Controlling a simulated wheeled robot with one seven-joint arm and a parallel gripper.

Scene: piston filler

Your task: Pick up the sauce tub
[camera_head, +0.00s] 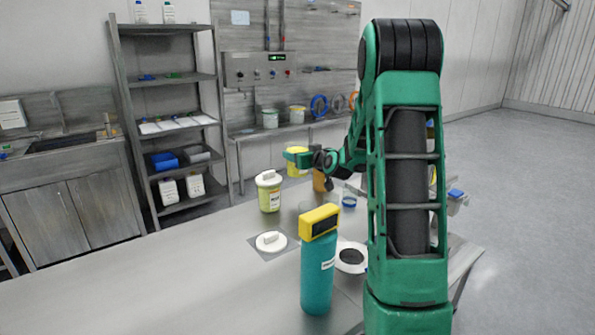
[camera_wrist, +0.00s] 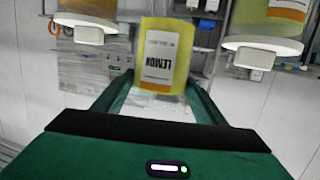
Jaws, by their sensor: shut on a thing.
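A yellow tub with a white label reading LEMON (camera_wrist: 158,58) is between the fingers of my gripper (camera_wrist: 160,88) in the wrist view, where it appears upside down. My gripper is shut on it. In the head view my gripper (camera_head: 297,155) is at the far side of the table, and the yellow tub (camera_head: 297,169) shows partly behind it. A yellow-green tub with a white lid (camera_head: 269,195) stands nearer on the table, apart from my gripper. An orange container (camera_head: 319,181) is just right of the gripper, partly hidden by my arm.
A teal bottle-shaped item with a yellow top (camera_head: 317,270) stands near the front of the table (camera_head: 180,275). The table's left part is clear.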

